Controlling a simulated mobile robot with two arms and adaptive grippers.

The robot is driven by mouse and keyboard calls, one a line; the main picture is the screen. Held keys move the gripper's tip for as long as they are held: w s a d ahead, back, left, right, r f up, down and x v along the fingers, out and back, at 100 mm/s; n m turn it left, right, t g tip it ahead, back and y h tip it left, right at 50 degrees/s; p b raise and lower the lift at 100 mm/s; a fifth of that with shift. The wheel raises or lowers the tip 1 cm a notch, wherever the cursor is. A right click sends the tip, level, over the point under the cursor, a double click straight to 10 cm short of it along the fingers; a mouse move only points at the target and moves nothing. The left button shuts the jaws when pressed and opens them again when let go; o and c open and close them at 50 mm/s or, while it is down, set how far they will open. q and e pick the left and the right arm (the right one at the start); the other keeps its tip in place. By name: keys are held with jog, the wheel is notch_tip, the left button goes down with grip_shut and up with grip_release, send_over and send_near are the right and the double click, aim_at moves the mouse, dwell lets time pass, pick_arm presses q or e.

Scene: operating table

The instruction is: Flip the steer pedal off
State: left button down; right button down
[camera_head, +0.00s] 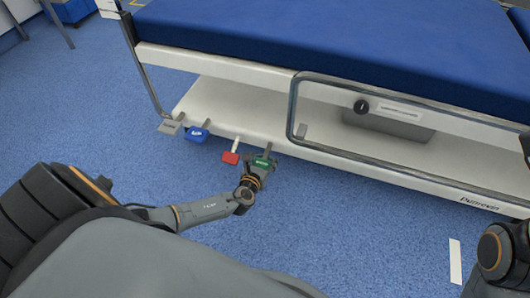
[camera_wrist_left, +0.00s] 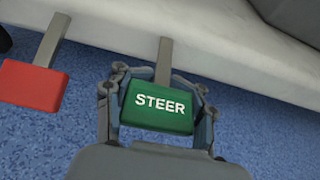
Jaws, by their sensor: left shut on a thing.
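The green steer pedal (camera_head: 263,162) sticks out on a grey lever from the base of the operating table (camera_head: 240,108). In the left wrist view the steer pedal (camera_wrist_left: 157,108) shows its white STEER label facing the camera. My left gripper (camera_head: 257,172) is at the pedal, with one finger on each side of it. In the left wrist view the left gripper (camera_wrist_left: 158,100) is shut on the pedal, and its fingers touch the side edges. My right gripper is not in view.
A red pedal (camera_head: 230,157) is close on the left of the steer pedal and also shows in the left wrist view (camera_wrist_left: 33,85). A blue pedal (camera_head: 196,134) and a grey pedal (camera_head: 170,126) are further left. A metal side rail (camera_head: 293,110) hangs to the right. The blue floor in front is mostly clear.

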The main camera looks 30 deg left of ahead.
pick_arm(q)
jog(key=shift+r, duration=0.1)
jog(key=shift+c, duration=2.4)
grip_release()
jog(key=shift+s+r, duration=0.1)
jog(key=shift+o, duration=0.2)
jog(key=v, duration=1.2)
